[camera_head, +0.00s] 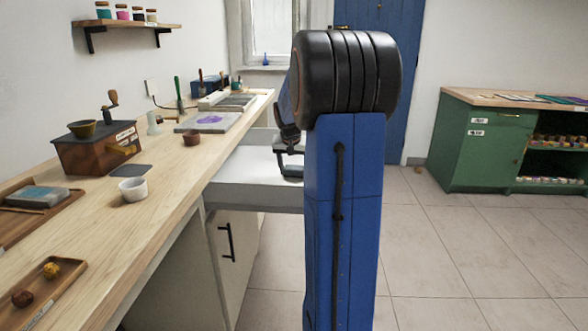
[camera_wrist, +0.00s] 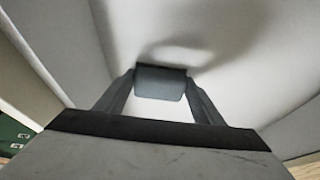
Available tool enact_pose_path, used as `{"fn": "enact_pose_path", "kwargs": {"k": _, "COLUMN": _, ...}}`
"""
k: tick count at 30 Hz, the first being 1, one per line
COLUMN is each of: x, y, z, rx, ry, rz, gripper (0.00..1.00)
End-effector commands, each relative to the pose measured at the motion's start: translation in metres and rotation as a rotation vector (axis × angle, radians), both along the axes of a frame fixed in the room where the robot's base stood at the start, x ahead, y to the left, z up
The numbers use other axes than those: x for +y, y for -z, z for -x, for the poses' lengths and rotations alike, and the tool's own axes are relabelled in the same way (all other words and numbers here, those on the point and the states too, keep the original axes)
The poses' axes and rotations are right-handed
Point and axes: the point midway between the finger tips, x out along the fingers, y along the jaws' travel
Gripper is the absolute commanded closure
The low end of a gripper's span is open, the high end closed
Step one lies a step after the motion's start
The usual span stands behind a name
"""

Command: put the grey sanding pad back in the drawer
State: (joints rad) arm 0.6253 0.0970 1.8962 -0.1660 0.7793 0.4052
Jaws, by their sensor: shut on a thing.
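The grey sanding pad (camera_wrist: 160,84) is held between the two fingers of my gripper (camera_wrist: 159,88) in the wrist view. The gripper is shut on it. White surfaces of the open drawer surround the pad in that view, and a soft shadow lies close beyond it. I cannot tell whether the pad touches the drawer. In the head view the white drawer (camera_head: 240,183) is pulled out from under the counter. My gripper (camera_head: 291,168) is low at its right part, partly hidden behind my blue arm. The pad is not clear there.
The wooden counter (camera_head: 160,215) runs along the left, with a grinder (camera_head: 95,152), a white bowl (camera_head: 133,189), a small brown bowl (camera_head: 192,139) and trays. A cabinet door (camera_head: 238,255) is below the drawer. A green cabinet (camera_head: 478,152) stands right.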

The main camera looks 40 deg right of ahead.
Motion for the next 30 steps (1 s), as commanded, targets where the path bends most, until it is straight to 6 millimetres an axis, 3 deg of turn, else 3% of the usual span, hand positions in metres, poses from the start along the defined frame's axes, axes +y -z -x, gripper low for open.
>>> {"fn": "enact_pose_path", "kwargs": {"k": 13, "x": 0.0, "y": 0.011, "z": 0.001, "rx": 0.003, "ry": 0.0, "rz": -0.003, "gripper": 0.62}}
{"fn": "enact_pose_path", "kwargs": {"k": 14, "x": 0.001, "y": 0.011, "z": 0.001, "rx": 0.004, "ry": 0.0, "rz": -0.003, "gripper": 0.31}}
{"fn": "enact_pose_path", "kwargs": {"k": 15, "x": 0.001, "y": 0.012, "z": 0.001, "rx": 0.005, "ry": 0.001, "rz": -0.004, "gripper": 0.21}}
{"fn": "enact_pose_path", "kwargs": {"k": 16, "x": 0.001, "y": 0.012, "z": 0.001, "rx": 0.005, "ry": 0.001, "rz": -0.004, "gripper": 0.19}}
{"fn": "enact_pose_path", "kwargs": {"k": 30, "x": 0.002, "y": 0.012, "z": 0.002, "rx": 0.01, "ry": 0.002, "rz": -0.01, "gripper": 0.19}}
